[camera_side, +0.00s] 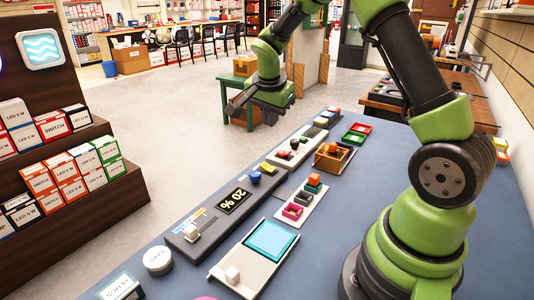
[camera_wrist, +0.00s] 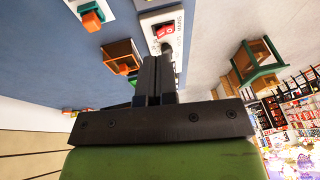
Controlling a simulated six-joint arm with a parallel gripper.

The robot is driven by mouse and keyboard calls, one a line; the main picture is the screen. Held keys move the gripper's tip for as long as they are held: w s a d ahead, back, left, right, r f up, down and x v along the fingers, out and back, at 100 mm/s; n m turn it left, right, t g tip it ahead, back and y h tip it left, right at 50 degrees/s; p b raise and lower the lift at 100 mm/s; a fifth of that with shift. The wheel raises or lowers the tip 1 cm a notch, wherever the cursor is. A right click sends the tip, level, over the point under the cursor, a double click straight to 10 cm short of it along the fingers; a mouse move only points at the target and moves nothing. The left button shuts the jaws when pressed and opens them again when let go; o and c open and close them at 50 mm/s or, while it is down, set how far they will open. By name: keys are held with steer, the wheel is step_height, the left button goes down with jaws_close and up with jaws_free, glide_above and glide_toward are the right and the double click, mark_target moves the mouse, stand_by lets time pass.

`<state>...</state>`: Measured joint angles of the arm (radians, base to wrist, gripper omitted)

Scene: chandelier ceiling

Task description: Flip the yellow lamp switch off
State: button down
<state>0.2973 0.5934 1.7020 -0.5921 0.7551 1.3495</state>
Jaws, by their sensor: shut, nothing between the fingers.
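A small yellow piece (camera_side: 268,168) sits at the far end of the long dark panel, beside a blue knob (camera_side: 256,177). Another small yellow piece (camera_side: 321,122) shows farther back on the table. I cannot tell which is the lamp switch, nor its position. My gripper (camera_side: 234,107) is raised beyond the table's left edge in the side view. In the wrist view my gripper (camera_wrist: 155,62) is shut and empty, its dark fingers together.
A tablet-like panel (camera_side: 270,240), an orange wooden box (camera_side: 332,157) and a green tray (camera_side: 355,134) share the blue table (camera_side: 330,240). A green stool (camera_side: 236,100) stands on the floor beyond.

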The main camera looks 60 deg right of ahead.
glide_toward(265, 163)
steer(key=x, duration=0.5)
steer(key=shift+s+d+f, duration=0.2)
steer(key=shift+s+d, duration=0.2)
steer(key=shift+w+f, duration=0.3)
steer(key=shift+f, duration=0.3)
steer(key=shift+w+f, duration=0.45)
steer(key=shift+s, duration=0.1)
